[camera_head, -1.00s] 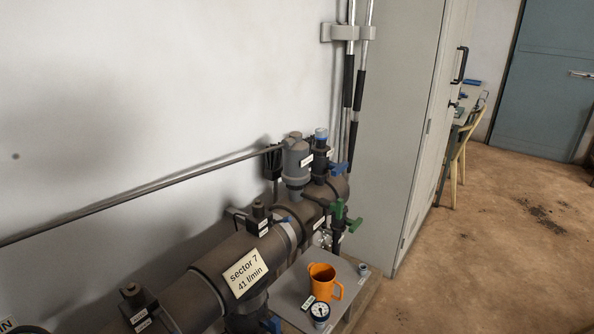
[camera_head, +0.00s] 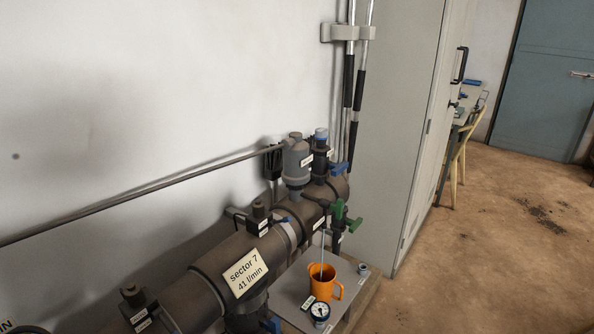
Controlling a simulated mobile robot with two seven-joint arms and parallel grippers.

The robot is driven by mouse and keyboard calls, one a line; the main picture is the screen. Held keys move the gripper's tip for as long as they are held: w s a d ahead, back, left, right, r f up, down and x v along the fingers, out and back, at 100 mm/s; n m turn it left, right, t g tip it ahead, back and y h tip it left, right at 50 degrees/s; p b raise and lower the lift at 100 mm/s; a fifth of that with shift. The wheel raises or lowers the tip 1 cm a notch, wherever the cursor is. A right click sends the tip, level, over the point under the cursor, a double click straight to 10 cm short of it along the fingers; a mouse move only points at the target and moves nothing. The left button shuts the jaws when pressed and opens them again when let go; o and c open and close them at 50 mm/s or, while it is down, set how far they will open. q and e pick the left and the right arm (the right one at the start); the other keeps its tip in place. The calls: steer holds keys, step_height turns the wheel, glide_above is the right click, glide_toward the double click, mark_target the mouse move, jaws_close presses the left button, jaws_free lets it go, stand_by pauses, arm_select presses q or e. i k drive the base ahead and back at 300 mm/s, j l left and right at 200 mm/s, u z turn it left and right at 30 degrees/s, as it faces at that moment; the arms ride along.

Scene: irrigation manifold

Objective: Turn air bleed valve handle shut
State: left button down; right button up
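A thick dark pipe manifold (camera_head: 205,285) runs along the wall, with a "sector 7 41 l/min" label (camera_head: 247,273). At its far end stand a grey cylinder (camera_head: 296,163) and a dark fitting with a blue top (camera_head: 321,135). A blue handle (camera_head: 340,168) is beside that fitting. Green handles (camera_head: 338,208) and (camera_head: 354,224) sit lower at the pipe's end. I cannot tell which handle is the air bleed valve's; the small labels are unreadable. A thin pale line, looking like a water stream, runs down into an orange jug (camera_head: 322,281). Neither gripper is in view.
The jug and a round gauge (camera_head: 320,311) stand on a grey plate (camera_head: 290,291) beside the manifold. A tall grey cabinet (camera_head: 395,130) stands just behind the pipe's end. Upright poles (camera_head: 350,80) hang on the wall. Brown floor (camera_head: 480,270) is open at right.

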mark_target(337, 208)
steer(key=u, duration=0.35)
steer(key=i+l+u, duration=0.2)
steer(key=l+u, duration=0.25)
steer(key=l, duration=0.2)
steer(key=l+u, duration=0.2)
steer(key=i+l+u, duration=0.2)
steer(key=l, duration=0.95)
steer(key=l+u, duration=0.15)
steer(key=l, duration=0.95)
